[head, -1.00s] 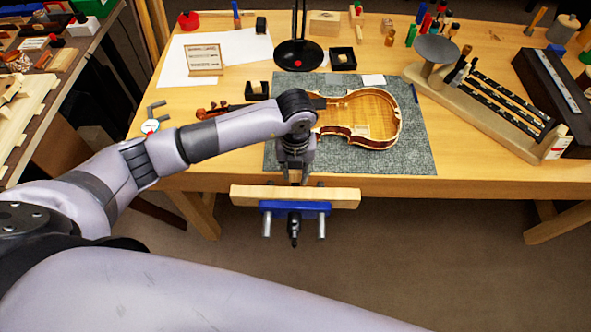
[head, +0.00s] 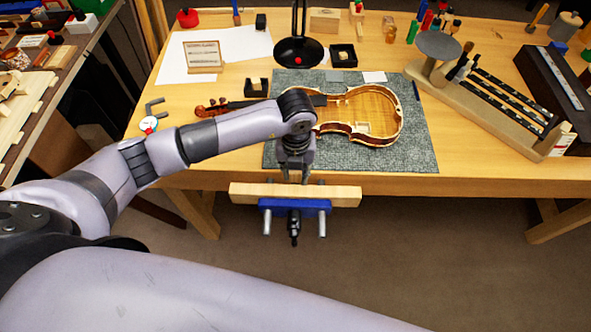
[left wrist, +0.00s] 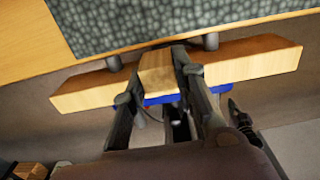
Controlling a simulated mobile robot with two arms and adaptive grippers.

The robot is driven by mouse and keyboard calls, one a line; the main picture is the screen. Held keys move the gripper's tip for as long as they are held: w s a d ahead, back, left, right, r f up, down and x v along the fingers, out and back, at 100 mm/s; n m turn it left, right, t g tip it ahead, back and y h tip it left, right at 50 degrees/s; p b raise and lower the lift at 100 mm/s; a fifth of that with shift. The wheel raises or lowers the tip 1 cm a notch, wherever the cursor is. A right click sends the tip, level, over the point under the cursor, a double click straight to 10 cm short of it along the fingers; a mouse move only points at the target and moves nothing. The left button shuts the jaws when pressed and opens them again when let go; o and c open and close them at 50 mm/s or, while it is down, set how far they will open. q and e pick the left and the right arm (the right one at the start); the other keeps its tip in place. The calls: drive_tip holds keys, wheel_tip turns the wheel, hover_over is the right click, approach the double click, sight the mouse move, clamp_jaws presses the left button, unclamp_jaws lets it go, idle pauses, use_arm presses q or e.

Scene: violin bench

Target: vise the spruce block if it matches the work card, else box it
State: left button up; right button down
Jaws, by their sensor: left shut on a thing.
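My left gripper (head: 293,178) points down just above the vise at the bench's front edge. In the left wrist view its fingers (left wrist: 158,82) are shut on a pale wooden block, the spruce block (left wrist: 157,70). The block appears over the vise's wooden jaws (left wrist: 245,60); I cannot tell whether it touches them. In the head view the gripper hides the block. The vise (head: 340,196) has a wooden jaw, blue metalwork and two rods. A framed work card (head: 203,56) stands on white paper at the back left; its print is too small to read. My right gripper is not in view.
An open violin body (head: 385,102) lies on the grey mat (head: 415,152) behind the gripper. Small black boxes (head: 257,87) and (head: 342,56) hold pale pieces. A lamp base (head: 298,52) stands behind. A long wooden rack (head: 495,110) fills the right.

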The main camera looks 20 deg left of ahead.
use_arm(q)
drive_tip(key=shift+f+b, duration=0.45)
drive_tip(key=shift+f, duration=0.25)
drive_tip(key=shift+r, duration=0.15)
drive_tip(key=shift+r+p, duration=0.85)
drive_tip(key=shift+r, duration=0.15)
idle(1.0)
drive_tip(key=shift+f+b, duration=1.05)
drive_tip(key=o, duration=1)
drive_tip(key=shift+r, duration=0.1)
